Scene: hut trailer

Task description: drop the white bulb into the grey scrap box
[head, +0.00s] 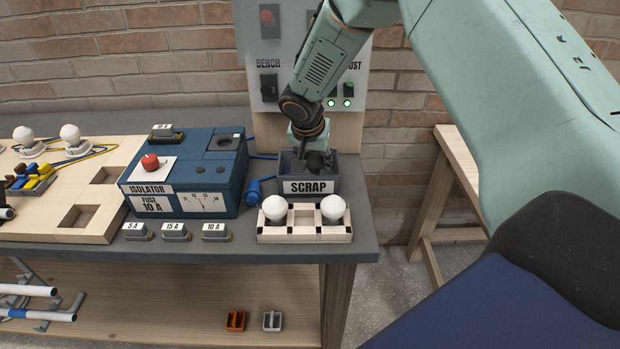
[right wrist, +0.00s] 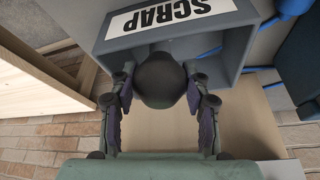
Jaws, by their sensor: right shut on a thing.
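The grey scrap box (head: 334,186) stands at the back right of the bench, with a white SCRAP label on its front. My right gripper (head: 314,158) points down into its opening. In the right wrist view, my right gripper (right wrist: 160,88) is shut on a dark grey, round, bulb-like thing (right wrist: 160,80) at the box mouth; it looks dark, not white. Two white bulbs stand in the pale rack (head: 305,238) in front of the box: a left one (head: 274,207) and a right one (head: 333,208), with an empty middle place between them. My left gripper is not in view.
A blue isolator box (head: 186,172) with a red knob stands left of the scrap box. Several small fuses lie before it. Two more white bulbs (head: 70,134) sit on the wooden board (head: 100,175). A switch panel (head: 270,60) rises behind.

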